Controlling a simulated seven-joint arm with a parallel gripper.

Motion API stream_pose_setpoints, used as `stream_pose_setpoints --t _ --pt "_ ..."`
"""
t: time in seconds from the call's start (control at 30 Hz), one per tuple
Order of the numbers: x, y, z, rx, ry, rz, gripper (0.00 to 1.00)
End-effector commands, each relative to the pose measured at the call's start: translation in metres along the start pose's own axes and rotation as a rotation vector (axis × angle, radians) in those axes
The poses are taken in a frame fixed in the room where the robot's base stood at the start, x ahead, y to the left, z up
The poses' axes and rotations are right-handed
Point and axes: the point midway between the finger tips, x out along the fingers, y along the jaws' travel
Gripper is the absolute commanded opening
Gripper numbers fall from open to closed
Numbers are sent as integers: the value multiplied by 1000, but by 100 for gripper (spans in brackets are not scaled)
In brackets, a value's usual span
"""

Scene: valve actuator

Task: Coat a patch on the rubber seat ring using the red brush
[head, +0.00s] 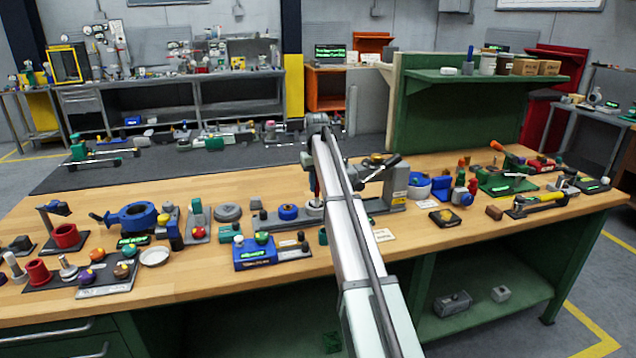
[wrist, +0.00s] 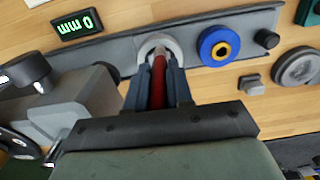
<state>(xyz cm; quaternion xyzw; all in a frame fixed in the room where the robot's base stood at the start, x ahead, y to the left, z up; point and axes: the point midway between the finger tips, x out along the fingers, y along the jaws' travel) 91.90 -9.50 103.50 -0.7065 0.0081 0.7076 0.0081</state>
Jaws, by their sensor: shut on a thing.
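My gripper (wrist: 157,72) is shut on the red brush (wrist: 158,85), whose handle lies between the two dark fingers in the wrist view. The brush points at a pale grey ring (wrist: 146,44) set on a long grey base plate (wrist: 122,52). The brush end overlaps the ring's middle in this view; I cannot tell whether it touches. In the head view, the red brush (head: 317,186) is upright just above the pale ring (head: 313,209), beside my arm, which hides part of the scene. I cannot tell for sure whether this pale ring is the rubber seat ring.
A blue ring with a yellow centre (wrist: 206,45) and a black knob (wrist: 267,39) stand along the same plate. A grey clamp-like body (wrist: 85,95) is close at the left. A green-lit display (wrist: 77,24) lies behind. The wooden bench (head: 330,262) is crowded, with bare wood at its front.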

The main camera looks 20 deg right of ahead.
Motion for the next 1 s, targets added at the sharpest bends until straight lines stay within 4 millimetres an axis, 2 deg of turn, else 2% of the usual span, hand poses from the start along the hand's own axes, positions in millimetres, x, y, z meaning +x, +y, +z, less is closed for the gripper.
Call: stream_pose_setpoints --t 0.03,0.57,0.7,1.0 --pt "-1 1 -9 1 1 1 0" --pt "0 0 -58 1 2 1 0" --pt "1 0 -39 1 2 1 0" --pt "0 1 -12 1 1 1 0"
